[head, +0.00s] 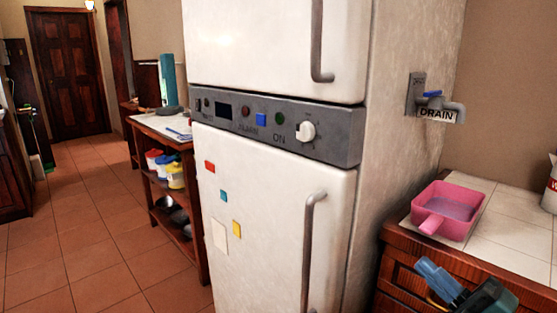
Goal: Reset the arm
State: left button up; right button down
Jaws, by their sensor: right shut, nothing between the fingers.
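My right gripper (432,272) shows at the lower right corner, in front of the wooden cabinet (400,275) below the tiled counter. Its blue fingers point up and to the left. They are shut with nothing held between them. The rest of the right arm is mostly cut off by the frame edge. My left gripper and left arm are not in view.
A white fridge (270,220) with a grey control panel stands in the middle. A pink pan (448,208) sits on the tiled counter (515,240) below a drain tap (440,106). A wooden shelf unit (190,150) stands left; the tiled floor (90,230) there is open.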

jog(key=s+a+f+m+g+h, duration=0.1)
jog(key=s+a+f+m+h, duration=0.3)
jog(key=f+m, duration=0.35)
jog(key=s+a+f+m+h, duration=0.3)
jog(key=s+f+m+h, duration=0.15)
jog(key=f+m, duration=0.35)
pick_arm(q)
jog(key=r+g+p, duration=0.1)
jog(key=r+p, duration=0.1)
jog(key=p, duration=0.7)
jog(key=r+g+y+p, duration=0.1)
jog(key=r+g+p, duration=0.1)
jog(key=p, duration=0.7)
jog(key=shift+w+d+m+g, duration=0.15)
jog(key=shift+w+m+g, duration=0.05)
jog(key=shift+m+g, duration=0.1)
pick_arm(e)
jog(key=s+a+r+m+g, duration=0.2)
jog(key=s+a+m+g, duration=0.2)
jog(key=a+m+g, duration=0.1)
jog(key=shift+s+g, duration=0.2)
jog(key=shift+g, duration=0.6)
jog(key=shift+r+h, duration=0.1)
jog(key=shift+h, duration=0.15)
